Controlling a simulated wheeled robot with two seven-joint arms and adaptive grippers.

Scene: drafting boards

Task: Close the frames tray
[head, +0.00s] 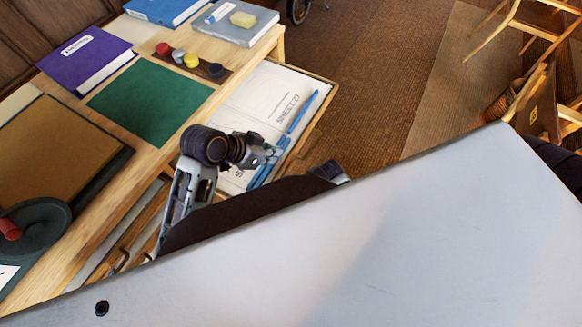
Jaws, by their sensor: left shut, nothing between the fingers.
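One tray (319,112) is pulled out from the desk's right side. It holds drawing sheets (255,100), one marked "SHEET 27", and several blue pens or strips. I cannot read a label that names it as the frames tray. My left gripper (270,154) is shut and empty, over the near part of this tray; I cannot tell whether it touches it. The tray's near end is hidden behind my arm and a large grey part of my body. More wooden fronts with handles (121,262) show lower left, partly hidden. My right gripper is not in view.
The wooden desk (232,76) bears a purple book (85,55), a green mat (150,103), a paint-pot rack (205,72), a grey book with a yellow block, and a brown board. Chairs (525,30) stand at right. Carpet (380,75) beyond the tray is clear.

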